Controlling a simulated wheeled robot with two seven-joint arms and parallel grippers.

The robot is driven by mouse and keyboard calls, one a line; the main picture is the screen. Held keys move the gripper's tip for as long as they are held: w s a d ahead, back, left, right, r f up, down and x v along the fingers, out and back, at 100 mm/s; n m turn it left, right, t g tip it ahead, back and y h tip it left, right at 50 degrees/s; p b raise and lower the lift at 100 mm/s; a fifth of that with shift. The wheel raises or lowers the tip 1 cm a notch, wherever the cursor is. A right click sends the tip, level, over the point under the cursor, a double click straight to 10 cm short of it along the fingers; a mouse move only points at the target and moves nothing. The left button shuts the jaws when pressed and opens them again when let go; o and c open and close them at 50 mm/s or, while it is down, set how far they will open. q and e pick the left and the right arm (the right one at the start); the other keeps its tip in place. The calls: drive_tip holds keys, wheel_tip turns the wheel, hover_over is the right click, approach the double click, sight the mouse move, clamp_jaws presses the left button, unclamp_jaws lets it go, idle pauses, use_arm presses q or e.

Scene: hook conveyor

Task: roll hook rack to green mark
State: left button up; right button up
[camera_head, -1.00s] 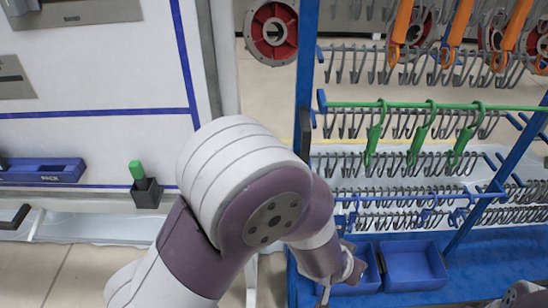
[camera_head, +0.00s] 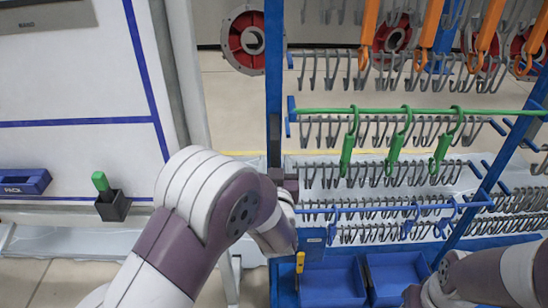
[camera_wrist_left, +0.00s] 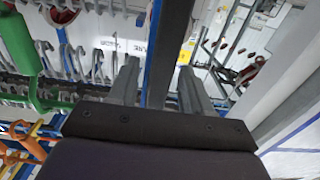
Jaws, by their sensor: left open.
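The hook rack has a blue frame (camera_head: 273,95) with rows of grey hooks, a green bar (camera_head: 330,111) with green hooks, and orange hooks above. My left gripper (camera_wrist_left: 158,72) is open. In the left wrist view its two fingers stand on either side of the blue post (camera_wrist_left: 160,50); I cannot tell whether they touch it. In the head view my left arm crosses in front of the rack's left post, and the fingers are mostly hidden. My right arm enters at the lower right, with its gripper out of sight. I see no green mark on the floor.
Blue bins (camera_head: 332,285) sit at the rack's foot. A white table (camera_head: 75,95) with blue lines stands to the left, holding a black holder (camera_head: 112,206) with a green-handled thing and a blue tray (camera_head: 22,182). Red round parts (camera_head: 248,40) are behind the rack.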

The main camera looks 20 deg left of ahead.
use_arm(q)
drive_tip(key=shift+x, duration=1.35)
clamp_jaws()
drive_tip(key=w+d, duration=0.4)
drive_tip(key=d, duration=0.9)
drive_tip(key=shift+d+p, duration=0.4)
unclamp_jaws()
drive_tip(key=shift+a, duration=0.1)
drive_tip(key=v, duration=1.2)
drive_tip(key=shift+s, duration=0.4)
